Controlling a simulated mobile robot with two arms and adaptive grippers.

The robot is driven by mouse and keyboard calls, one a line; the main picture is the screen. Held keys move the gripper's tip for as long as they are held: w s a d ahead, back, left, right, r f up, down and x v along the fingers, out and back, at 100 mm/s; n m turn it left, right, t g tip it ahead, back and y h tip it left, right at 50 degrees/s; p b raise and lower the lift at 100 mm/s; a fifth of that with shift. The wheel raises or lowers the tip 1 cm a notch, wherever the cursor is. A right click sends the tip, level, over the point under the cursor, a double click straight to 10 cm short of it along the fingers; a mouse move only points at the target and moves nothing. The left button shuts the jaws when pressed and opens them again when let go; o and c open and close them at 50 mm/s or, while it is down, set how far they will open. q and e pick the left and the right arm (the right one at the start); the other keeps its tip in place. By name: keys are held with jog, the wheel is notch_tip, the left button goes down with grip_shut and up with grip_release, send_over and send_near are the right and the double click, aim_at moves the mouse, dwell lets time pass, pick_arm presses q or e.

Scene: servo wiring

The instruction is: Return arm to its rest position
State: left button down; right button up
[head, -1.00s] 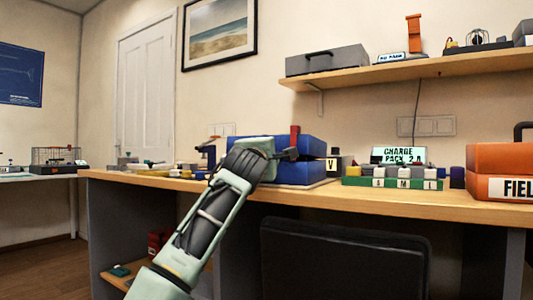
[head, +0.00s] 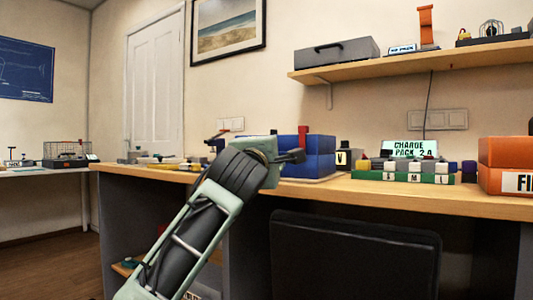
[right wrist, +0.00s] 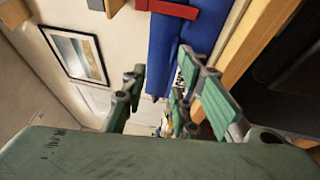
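The wooden desk (head: 420,196) has a dark chair back (head: 350,258) in front of it. An orange case (head: 508,155), a green block rack (head: 400,177) and a display sign (head: 409,149) stand on the right. A shelf (head: 420,63) hangs above. Open floor (head: 45,255) lies on the left.

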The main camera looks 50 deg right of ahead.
jog(key=shift+v, duration=1)
